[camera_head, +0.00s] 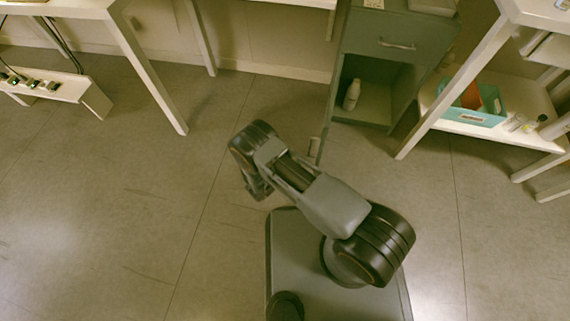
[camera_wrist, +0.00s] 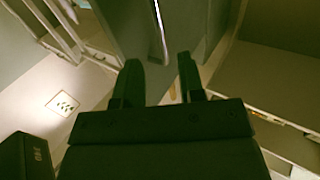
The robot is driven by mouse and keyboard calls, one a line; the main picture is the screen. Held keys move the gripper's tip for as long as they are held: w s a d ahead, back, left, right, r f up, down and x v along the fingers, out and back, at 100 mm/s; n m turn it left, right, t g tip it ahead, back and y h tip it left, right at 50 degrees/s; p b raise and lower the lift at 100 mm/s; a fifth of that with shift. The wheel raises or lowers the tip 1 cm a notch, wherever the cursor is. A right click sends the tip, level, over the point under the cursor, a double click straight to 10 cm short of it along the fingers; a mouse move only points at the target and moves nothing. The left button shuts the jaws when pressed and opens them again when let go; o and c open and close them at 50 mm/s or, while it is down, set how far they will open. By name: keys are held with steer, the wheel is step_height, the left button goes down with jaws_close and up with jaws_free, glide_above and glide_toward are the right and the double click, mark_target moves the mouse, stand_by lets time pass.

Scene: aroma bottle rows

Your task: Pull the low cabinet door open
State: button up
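The low cabinet (camera_head: 361,62) is grey-green, with a drawer above and an open compartment below. Its door (camera_head: 328,95) stands swung out, seen nearly edge-on at the compartment's left side. A small light handle (camera_head: 314,147) shows near the door's outer end. A white bottle (camera_head: 352,94) stands inside the compartment. A grey panel with a bright upright handle (camera_wrist: 158,30) lies beyond the fingers. My fingers are not clear in the head view.
A white table with a lower shelf (camera_head: 505,128) stands right of the cabinet, holding a teal box (camera_head: 472,116). A white table leg (camera_head: 150,80) and a low power-strip board (camera_head: 58,88) are at left. The floor left of my arm is clear.

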steer(key=shift+p+v, duration=0.35)
steer(key=shift+v, duration=2.25)
